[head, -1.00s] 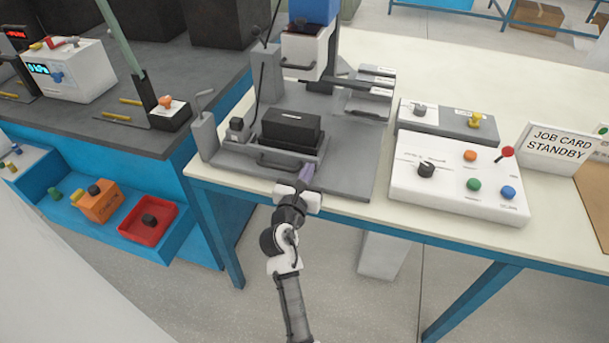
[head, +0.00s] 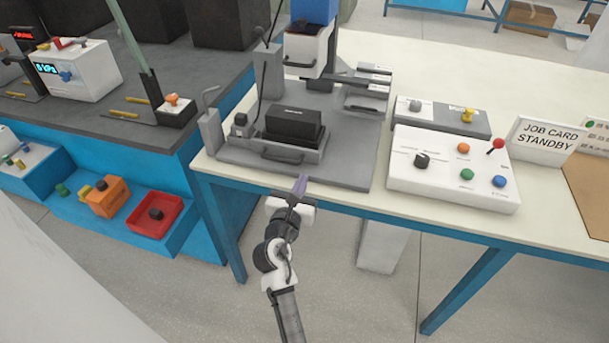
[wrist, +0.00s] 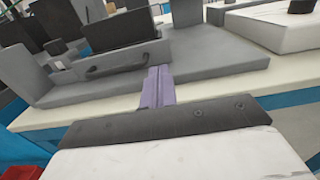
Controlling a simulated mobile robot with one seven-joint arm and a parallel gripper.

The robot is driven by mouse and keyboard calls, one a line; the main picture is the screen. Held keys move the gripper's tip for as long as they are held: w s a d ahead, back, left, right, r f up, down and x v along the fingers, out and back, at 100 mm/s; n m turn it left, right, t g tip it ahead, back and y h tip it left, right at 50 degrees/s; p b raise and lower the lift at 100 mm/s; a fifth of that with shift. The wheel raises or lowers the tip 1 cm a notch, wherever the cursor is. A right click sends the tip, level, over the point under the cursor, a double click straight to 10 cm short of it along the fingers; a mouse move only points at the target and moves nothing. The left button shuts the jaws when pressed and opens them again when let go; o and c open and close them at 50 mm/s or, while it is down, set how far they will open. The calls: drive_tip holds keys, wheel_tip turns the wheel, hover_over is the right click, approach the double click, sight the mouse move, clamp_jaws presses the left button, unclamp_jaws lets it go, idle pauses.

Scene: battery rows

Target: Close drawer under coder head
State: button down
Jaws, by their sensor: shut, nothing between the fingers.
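The coder head, a white unit with a blue top (head: 308,48), stands above a grey base plate on the bench. In front of and below it, a grey drawer (head: 316,153) with a dark bar handle (head: 283,157) carries a black block (head: 293,123). I cannot tell how far out the drawer is. In the wrist view the drawer handle (wrist: 104,69) and block (wrist: 122,31) are left of the fingers. My gripper (head: 299,186), with purple fingers, is shut and empty. It is just in front of the plate's front edge, right of the handle, apart from it.
A white control box (head: 455,168) with coloured buttons and a job card sign (head: 546,142) stand on the bench to the right. A small post with a lever (head: 211,130) is left of the drawer. A blue bench (head: 100,120) stands at left. Floor in front is open.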

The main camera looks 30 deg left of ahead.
drive_tip(key=b+v, duration=0.1)
drive_tip(key=v, duration=0.5)
drive_tip(key=w+r+m+g+h+b, duration=0.1)
drive_tip(key=w+r+m+h, duration=0.25)
drive_tip(key=m, duration=1.05)
drive_tip(key=w+r+m+g+h+b, duration=0.1)
drive_tip(key=w+r+m+h, duration=0.3)
drive_tip(key=m, duration=0.9)
drive_tip(key=s+a+r+m+g+b, duration=0.1)
drive_tip(key=s+a+m+g, duration=0.2)
drive_tip(key=m, duration=1)
drive_tip(key=s+a+r+m+g+b, duration=0.1)
drive_tip(key=a+m+g, duration=0.4)
drive_tip(key=m, duration=0.8)
drive_tip(key=p, duration=0.2)
approach(313, 163)
drive_tip(key=d+f, duration=0.1)
drive_tip(key=s+d+f, duration=0.1)
drive_tip(key=shift+s+f+g, duration=0.1)
drive_tip(key=shift+f+g, duration=0.2)
drive_tip(key=shift+g, duration=0.1)
drive_tip(key=w, duration=0.1)
drive_tip(key=w+p, duration=0.1)
drive_tip(key=w, duration=0.1)
drive_tip(key=shift+w+a+f, duration=0.1)
drive_tip(key=shift+a, duration=0.3)
drive_tip(key=shift+w+a+f, duration=0.1)
drive_tip(key=shift+w, duration=0.35)
